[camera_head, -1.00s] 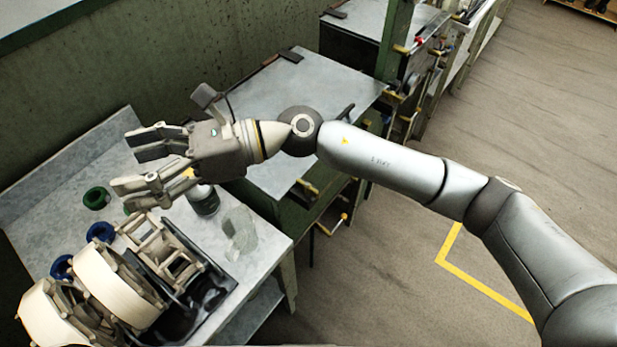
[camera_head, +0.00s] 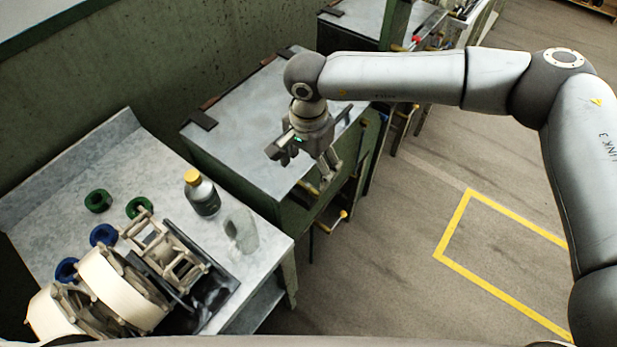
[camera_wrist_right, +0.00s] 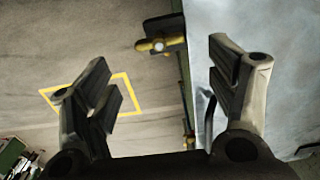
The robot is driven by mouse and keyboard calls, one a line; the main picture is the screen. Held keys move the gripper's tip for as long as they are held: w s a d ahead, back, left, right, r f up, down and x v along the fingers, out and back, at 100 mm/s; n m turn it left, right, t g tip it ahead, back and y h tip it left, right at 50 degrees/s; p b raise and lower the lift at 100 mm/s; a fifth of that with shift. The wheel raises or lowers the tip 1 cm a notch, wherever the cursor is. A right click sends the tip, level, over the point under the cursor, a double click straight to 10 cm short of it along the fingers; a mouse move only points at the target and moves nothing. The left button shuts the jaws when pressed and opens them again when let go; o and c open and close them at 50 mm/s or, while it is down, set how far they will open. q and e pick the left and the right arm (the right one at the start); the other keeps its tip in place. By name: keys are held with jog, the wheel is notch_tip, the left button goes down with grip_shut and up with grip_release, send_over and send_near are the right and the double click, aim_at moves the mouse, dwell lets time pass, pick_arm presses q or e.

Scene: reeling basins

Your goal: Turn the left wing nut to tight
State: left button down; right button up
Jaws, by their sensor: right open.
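My right gripper (camera_head: 322,180) is open and points down beside the front face of the green basin cabinet (camera_head: 235,172) with a grey top. A brass-yellow fitting (camera_head: 341,217), possibly a wing nut, sticks out from that front face, below and right of the fingers. In the right wrist view, my right gripper (camera_wrist_right: 160,65) has its fingers wide apart with nothing between the pads. A yellow fitting (camera_wrist_right: 157,45) on a dark bracket shows beyond the gap, apart from both fingers. I cannot tell which fitting is the left wing nut or how tight it is.
A grey bench (camera_head: 60,197) at left holds white reels (camera_head: 118,288), green and blue rings, a yellow-capped bottle (camera_head: 201,195) and a clear vessel (camera_head: 240,232). Another cabinet (camera_head: 350,22) stands behind. The floor (camera_head: 510,245) at right is clear, with yellow tape marking.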

aim_at(309, 185)
notch_tip(309, 185, down, 5)
jog(key=shift+f+p, duration=0.2)
jog(key=shift+p, duration=0.7)
jog(key=shift+f, duration=0.6)
jog(key=c, duration=1)
